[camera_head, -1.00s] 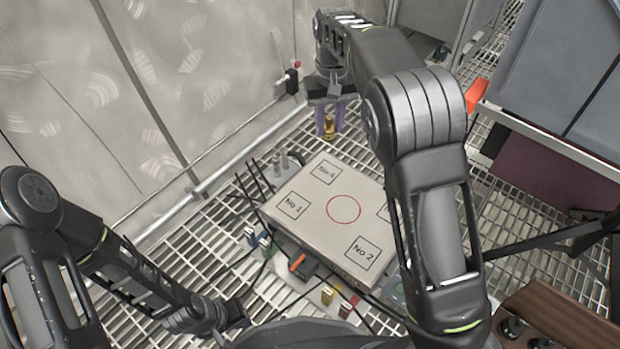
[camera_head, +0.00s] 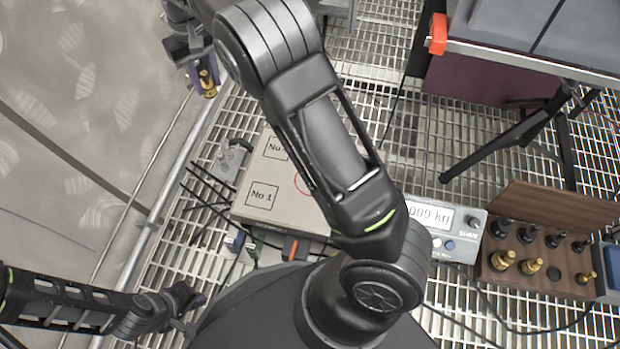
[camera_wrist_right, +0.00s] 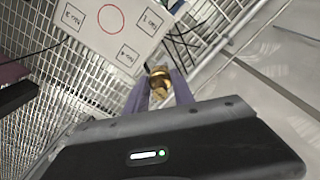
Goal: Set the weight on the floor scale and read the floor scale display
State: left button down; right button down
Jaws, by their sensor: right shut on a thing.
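My right gripper (camera_head: 200,68) is shut on a brass weight (camera_head: 207,84) at the upper left, beyond the scale platform's far left side. In the right wrist view the weight (camera_wrist_right: 160,82) sits between the purple fingers, apart from the platform. The floor scale (camera_head: 292,208) is a flat pale platform with a red circle and numbered corner squares; its right side is hidden behind my right arm. No weight shows on its visible part. The scale display (camera_head: 432,216) shows "000 kg", its left end covered by my arm. My left gripper (camera_head: 188,300) is low at the left; its jaws are unclear.
An open wooden weight case (camera_head: 538,232) with black and brass weights lies at the right. A folding table (camera_head: 530,58) with an orange clamp stands at the upper right. Cables and small coloured connectors lie around the platform on the grating. A pale wall is at the left.

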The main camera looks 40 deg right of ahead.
jog(key=s+d+f, duration=0.5)
jog(key=d+f, duration=0.1)
jog(key=f, duration=0.4)
jog(key=s+d+f, duration=0.5)
jog(key=d+f, duration=0.1)
jog(key=f, duration=0.4)
jog(key=s+d+f, duration=0.5)
jog(key=d+f, duration=0.1)
jog(key=f, duration=0.4)
jog(key=shift+d+n+b, duration=0.3)
jog(key=shift+d+b, duration=0.1)
jog(key=shift+f+b, duration=1.3)
jog(key=shift+f, duration=1.75)
jog(key=shift+f+b, duration=0.85)
jog(key=shift+f, duration=1.05)
